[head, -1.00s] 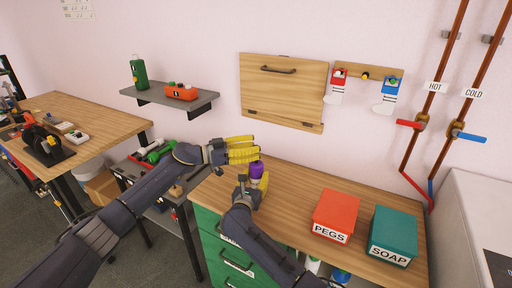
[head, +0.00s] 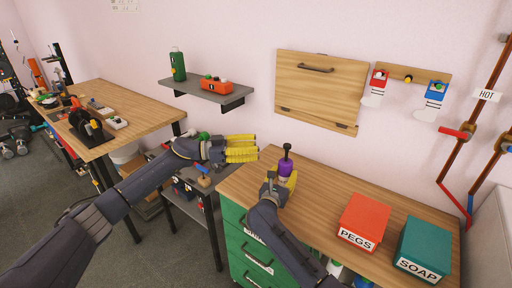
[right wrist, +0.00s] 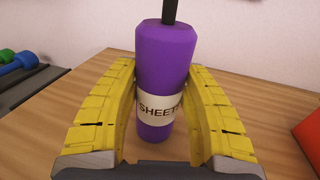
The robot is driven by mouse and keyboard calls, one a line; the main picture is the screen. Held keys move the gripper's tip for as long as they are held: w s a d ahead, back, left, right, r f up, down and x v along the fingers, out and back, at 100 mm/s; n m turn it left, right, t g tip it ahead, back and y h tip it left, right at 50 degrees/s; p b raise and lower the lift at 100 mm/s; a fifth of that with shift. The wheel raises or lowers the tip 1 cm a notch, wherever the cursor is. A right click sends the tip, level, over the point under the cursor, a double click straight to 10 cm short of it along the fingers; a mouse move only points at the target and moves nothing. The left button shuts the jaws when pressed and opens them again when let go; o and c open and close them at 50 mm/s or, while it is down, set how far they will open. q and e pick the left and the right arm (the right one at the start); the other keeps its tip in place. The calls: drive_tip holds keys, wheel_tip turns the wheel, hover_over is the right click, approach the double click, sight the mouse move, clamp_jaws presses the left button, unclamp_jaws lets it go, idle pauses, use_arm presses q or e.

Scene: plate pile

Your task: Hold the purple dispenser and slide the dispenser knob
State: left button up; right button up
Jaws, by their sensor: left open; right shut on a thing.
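The purple dispenser (head: 285,167) stands upright at the left end of the wooden counter, with a dark knob (head: 287,147) on a thin stem on top. The right wrist view shows the purple dispenser (right wrist: 165,60) close up, with a pale label reading "SHEET" and a black stem (right wrist: 170,10); the knob is out of that frame. My right gripper (head: 284,184) is shut on the dispenser's body, yellow fingers on both sides. My left gripper (head: 256,149) is open and empty, to the left of the dispenser and apart from it, fingers pointing right.
A red PEGS box (head: 364,220) and a teal SOAP box (head: 424,247) stand on the counter (head: 325,187) to the right. A shelf (head: 208,91) with a green bottle and an orange-red box hangs on the wall. The counter behind the dispenser is clear.

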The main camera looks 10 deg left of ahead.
drive_tip(key=o, duration=1.5)
drive_tip(key=shift+r, duration=0.1)
